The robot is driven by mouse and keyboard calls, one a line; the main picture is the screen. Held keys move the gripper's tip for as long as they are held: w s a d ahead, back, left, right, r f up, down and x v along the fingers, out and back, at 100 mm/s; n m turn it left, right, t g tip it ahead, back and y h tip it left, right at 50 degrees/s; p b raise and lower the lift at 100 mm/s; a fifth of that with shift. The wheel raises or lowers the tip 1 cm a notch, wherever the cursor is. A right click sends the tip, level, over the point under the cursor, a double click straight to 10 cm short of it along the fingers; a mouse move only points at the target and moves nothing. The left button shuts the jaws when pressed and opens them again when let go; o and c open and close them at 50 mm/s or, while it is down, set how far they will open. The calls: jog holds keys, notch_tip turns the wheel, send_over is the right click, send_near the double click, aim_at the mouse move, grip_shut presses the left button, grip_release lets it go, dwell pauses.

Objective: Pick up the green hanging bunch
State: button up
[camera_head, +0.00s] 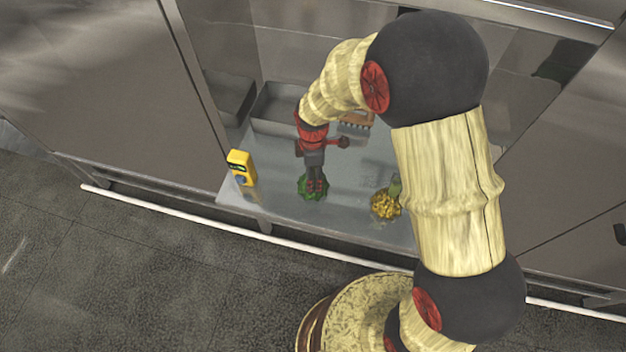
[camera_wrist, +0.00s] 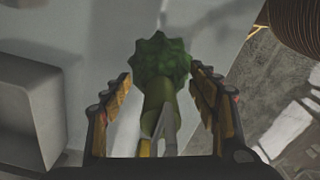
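The green bunch (camera_head: 303,190) is a leafy, bumpy head on the steel table, below my gripper (camera_head: 317,188). In the wrist view the bunch (camera_wrist: 160,60) shows as a dark green head with a paler green stalk that runs back between the fingers. In that view my gripper (camera_wrist: 161,78) is open, with one finger on each side of the stalk and visible gaps on both sides. The head is at or just past the fingertips. In the head view the fingers hide part of the bunch. I cannot tell the exact height of the fingertips over the table.
A yellow bunch (camera_head: 384,206) with a green stalk lies to the right on the table. A yellow device (camera_head: 241,165) stands at the left edge. A grey tray (camera_head: 262,124) and an orange-brown item (camera_head: 357,118) are behind. The table's front (camera_head: 290,215) is clear.

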jog(key=shift+c, duration=1.2)
jog(key=c, duration=1.1)
